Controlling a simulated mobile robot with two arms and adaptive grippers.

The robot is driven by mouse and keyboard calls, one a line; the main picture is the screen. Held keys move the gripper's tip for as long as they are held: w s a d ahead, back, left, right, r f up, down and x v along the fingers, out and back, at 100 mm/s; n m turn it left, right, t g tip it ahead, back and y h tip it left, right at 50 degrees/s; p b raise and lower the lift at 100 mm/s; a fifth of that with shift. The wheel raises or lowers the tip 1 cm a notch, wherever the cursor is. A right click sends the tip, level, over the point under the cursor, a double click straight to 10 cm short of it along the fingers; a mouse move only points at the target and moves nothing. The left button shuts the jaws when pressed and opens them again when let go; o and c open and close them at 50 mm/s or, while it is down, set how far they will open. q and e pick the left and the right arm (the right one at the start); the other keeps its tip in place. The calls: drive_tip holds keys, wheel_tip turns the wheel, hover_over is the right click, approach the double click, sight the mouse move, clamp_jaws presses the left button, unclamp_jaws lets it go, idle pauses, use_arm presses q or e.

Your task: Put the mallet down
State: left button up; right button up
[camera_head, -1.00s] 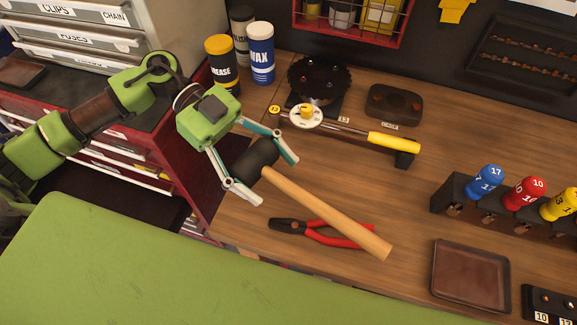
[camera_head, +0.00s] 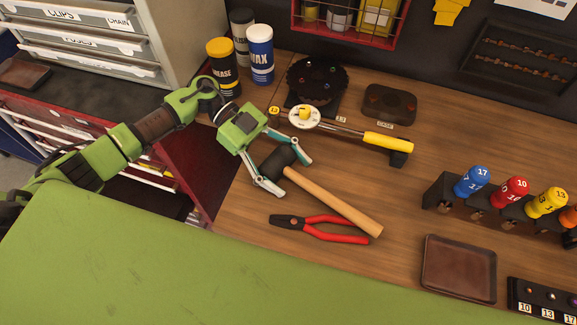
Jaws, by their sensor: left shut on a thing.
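The mallet has a black head (camera_head: 276,163) and a pale wooden handle (camera_head: 335,202). My left gripper (camera_head: 291,176) is shut on the black head, with one finger on each side of it. The handle points to the lower right over the wooden workbench (camera_head: 400,215). I cannot tell whether the mallet touches the bench top. My right gripper is not in view.
Red-handled pliers (camera_head: 320,229) lie just below the mallet handle. A torque wrench with a yellow grip (camera_head: 388,141) lies behind it. A brown tray (camera_head: 459,268) and a socket-driver rack (camera_head: 440,192) are at the right. Bare wood lies between handle and rack.

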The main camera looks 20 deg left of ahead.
use_arm(q)
drive_tip(key=o, duration=1.6)
drive_tip(key=shift+f, duration=0.1)
drive_tip(key=shift+c, duration=0.2)
